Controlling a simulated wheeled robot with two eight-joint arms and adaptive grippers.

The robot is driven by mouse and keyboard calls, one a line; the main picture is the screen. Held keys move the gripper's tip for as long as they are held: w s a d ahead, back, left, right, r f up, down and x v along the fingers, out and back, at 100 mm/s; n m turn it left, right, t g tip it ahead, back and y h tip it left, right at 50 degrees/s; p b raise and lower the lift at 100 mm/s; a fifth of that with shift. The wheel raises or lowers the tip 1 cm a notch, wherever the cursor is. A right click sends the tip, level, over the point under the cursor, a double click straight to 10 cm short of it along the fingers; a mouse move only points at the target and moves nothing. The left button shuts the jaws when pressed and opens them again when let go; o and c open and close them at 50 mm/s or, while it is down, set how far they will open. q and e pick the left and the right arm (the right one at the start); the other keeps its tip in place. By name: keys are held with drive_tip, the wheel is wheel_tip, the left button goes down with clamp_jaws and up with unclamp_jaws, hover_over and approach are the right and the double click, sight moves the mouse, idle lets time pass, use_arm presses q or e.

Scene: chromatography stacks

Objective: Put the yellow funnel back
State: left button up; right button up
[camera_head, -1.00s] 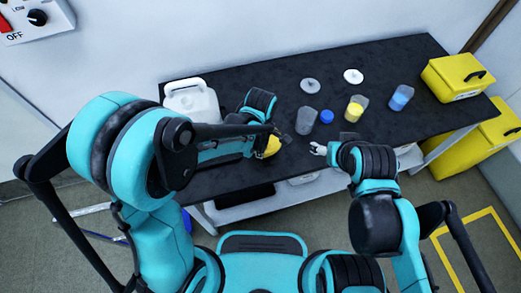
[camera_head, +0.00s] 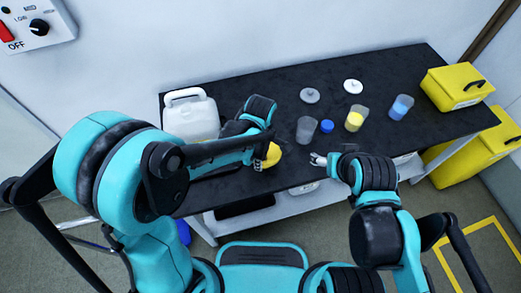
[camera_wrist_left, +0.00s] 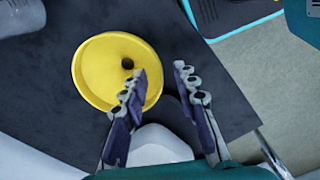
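The yellow funnel (camera_head: 272,154) is at the table's front edge area, right of the white jug, partly hidden by my left arm in the head view. In the left wrist view the funnel (camera_wrist_left: 100,62) shows its wide round mouth and dark hole. My left gripper (camera_wrist_left: 162,72) is open. One finger overlaps the funnel's side near the hole; the other is apart from it, over the dark tabletop. I cannot tell whether the finger touches the funnel. My right gripper (camera_head: 318,159) has its fingers spread and is empty at the table's front edge.
The white jug (camera_head: 190,120) stands left on the black table (camera_head: 250,95). A grey beaker (camera_head: 307,130), blue cap (camera_head: 327,126), yellow-filled beaker (camera_head: 356,118), blue-filled beaker (camera_head: 401,107) and two discs (camera_head: 310,95) (camera_head: 353,86) stand toward the right. A yellow case (camera_head: 457,82) is at the right end.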

use_arm(q)
wheel_tip(320, 180, up, 11)
drive_tip(key=s+a+r+m+t, duration=0.1)
drive_tip(key=s+a+m+t, duration=0.2)
drive_tip(key=a+m, duration=0.4)
drive_tip(key=s+a+r+m+t, duration=0.1)
drive_tip(key=s+a+m+t, duration=0.2)
drive_tip(key=a+m, duration=0.5)
drive_tip(key=shift+s+a+r+t, duration=0.4)
drive_tip(key=shift+a+t, duration=0.2)
drive_tip(key=shift+a, duration=0.1)
